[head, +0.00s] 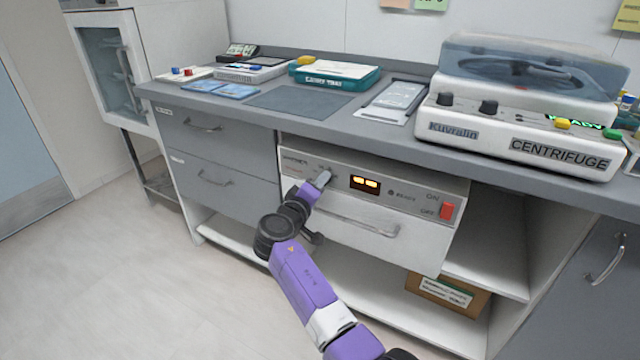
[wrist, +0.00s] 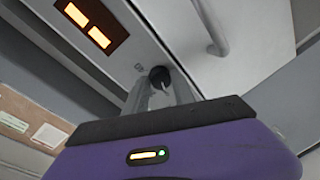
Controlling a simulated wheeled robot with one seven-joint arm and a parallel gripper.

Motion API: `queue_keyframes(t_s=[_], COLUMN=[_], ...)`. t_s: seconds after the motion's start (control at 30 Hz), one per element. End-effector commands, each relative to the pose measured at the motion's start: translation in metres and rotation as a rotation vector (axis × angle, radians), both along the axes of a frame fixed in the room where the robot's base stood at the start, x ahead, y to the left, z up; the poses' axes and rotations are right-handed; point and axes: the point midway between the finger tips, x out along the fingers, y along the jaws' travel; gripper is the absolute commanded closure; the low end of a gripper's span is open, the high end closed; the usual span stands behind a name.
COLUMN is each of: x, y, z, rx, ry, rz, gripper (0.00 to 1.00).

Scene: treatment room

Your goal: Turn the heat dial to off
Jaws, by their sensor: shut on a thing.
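The heat dial (wrist: 159,76) is a small dark knob on the grey front panel of the built-in warmer drawer (head: 350,232). In the wrist view it sits between my two pale fingertips, which are shut on it. In the head view my gripper (head: 322,179) reaches the panel left of the lit display and hides the dial. The dial's pointer and its setting marks cannot be read. The display (head: 365,184) shows glowing orange segments, also seen large in the wrist view (wrist: 88,25).
A red switch (head: 446,211) by ON and OFF lettering is at the panel's right end. The drawer handle (head: 345,217) runs below the dial. The counter (head: 330,122) overhangs the panel and carries a centrifuge (head: 520,130). A cardboard box (head: 447,293) lies on the shelf below. Floor is free at left.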

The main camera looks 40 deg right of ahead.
Motion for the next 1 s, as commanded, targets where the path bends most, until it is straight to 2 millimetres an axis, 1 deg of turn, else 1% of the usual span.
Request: queue_keyframes(t_s=[0.17, 0.2, 0.3, 0.57, 0.67, 0.77, 1.0], x=[0.000, 0.000, 0.000, 0.000, -0.001, -0.005, -0.022], y=[0.001, 0.001, 0.001, 0.000, 0.003, 0.013, 0.048], z=[-0.002, -0.002, -0.002, -0.001, 0.000, 0.002, 0.006], rx=[0.001, 0.001, 0.001, 0.000, 0.000, 0.000, 0.000], ry=[0.002, 0.002, 0.002, 0.000, 0.000, 0.000, 0.000], rz=[0.001, 0.001, 0.001, 0.001, 0.001, 0.005, 0.004], gripper=[1.00, 0.66, 0.48, 0.48, 0.48, 0.48, 0.48])
